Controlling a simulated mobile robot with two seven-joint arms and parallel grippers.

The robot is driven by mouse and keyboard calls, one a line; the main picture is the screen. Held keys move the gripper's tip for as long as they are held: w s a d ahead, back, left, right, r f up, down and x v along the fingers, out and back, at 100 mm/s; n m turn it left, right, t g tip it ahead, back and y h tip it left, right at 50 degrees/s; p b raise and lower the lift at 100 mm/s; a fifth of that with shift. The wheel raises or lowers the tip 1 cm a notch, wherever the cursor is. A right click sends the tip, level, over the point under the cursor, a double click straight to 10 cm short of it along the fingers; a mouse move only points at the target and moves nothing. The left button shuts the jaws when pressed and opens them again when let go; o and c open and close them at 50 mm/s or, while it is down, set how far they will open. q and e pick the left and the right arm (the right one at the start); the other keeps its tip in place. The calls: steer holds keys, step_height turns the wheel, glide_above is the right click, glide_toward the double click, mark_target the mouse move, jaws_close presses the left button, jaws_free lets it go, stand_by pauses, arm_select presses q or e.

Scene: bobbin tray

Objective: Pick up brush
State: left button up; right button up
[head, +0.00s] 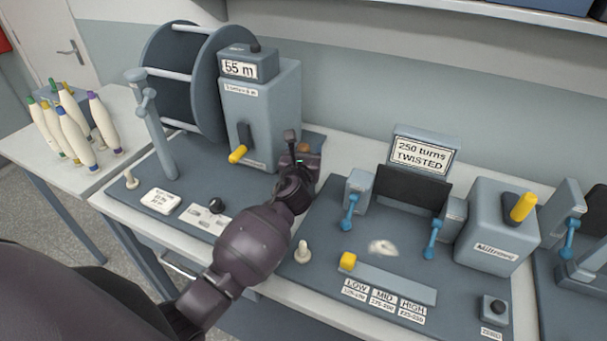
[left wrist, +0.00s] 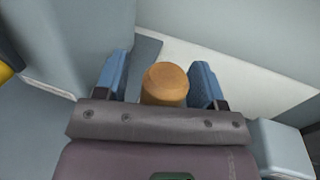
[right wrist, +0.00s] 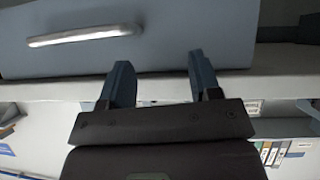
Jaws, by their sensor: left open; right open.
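A round, orange-brown wooden end, seemingly the brush (left wrist: 165,84), stands between the two blue fingers of my left gripper (left wrist: 160,82) in the left wrist view. The fingers are open, with a gap on each side of it. In the head view my left gripper (head: 303,158) is at the back of the bench, right of the grey counter box, and a small brown part of the brush (head: 313,139) shows behind it. The rest of the brush is hidden. My right gripper (right wrist: 157,82) is open and empty, facing a drawer front with a metal handle (right wrist: 85,36).
The counter box (head: 262,115) with a yellow crank stands close left of my left gripper. The twisting station (head: 415,185) with blue clamps is to the right. Several bobbins (head: 75,130) stand on the left side table. A shelf (head: 500,14) hangs above.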

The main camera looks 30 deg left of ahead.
arm_select(q)
steer(key=c, duration=1)
